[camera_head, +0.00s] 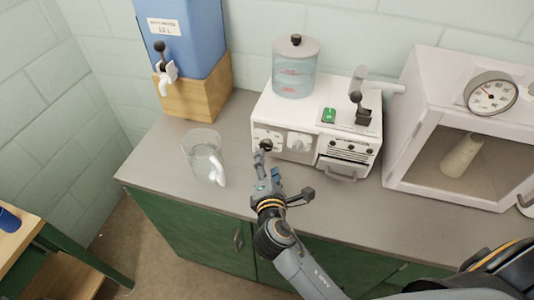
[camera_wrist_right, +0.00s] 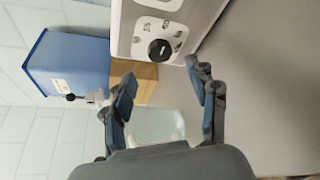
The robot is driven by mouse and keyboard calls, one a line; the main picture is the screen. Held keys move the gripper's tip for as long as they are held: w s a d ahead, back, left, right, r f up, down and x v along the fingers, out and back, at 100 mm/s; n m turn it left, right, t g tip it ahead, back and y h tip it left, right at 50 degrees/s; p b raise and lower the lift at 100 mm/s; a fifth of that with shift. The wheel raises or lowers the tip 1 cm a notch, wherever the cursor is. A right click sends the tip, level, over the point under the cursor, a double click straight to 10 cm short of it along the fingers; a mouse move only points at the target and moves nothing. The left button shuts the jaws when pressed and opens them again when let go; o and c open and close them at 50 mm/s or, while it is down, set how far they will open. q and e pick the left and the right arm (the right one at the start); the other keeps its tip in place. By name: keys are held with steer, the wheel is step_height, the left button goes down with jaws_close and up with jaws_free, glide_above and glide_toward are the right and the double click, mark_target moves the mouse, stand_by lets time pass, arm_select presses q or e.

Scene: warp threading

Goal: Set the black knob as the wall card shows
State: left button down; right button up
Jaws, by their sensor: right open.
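The black knob (camera_wrist_right: 160,50) sits on a white dial plate on the front of a white machine (camera_head: 272,107). Small printed marks surround the knob, too small to read. In the head view the knob (camera_head: 266,145) is partly hidden behind my right gripper (camera_head: 267,165). In the wrist view my right gripper (camera_wrist_right: 160,76) is open and empty, with the knob just beyond and roughly between its fingertips. The fingers look apart from the knob. No wall card shows in either view. My left gripper is not in view.
A glass pitcher (camera_head: 203,158) stands left of the machine on the grey counter (camera_head: 160,160). A blue water tank (camera_head: 185,40) on a wooden block (camera_head: 195,95) is behind it. A white cabinet with a gauge (camera_head: 491,94) is at right. A lever (camera_head: 357,85) rises from the machine.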

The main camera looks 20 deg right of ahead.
steer(key=shift+v, duration=2.25)
steer(key=shift+s+f, duration=0.1)
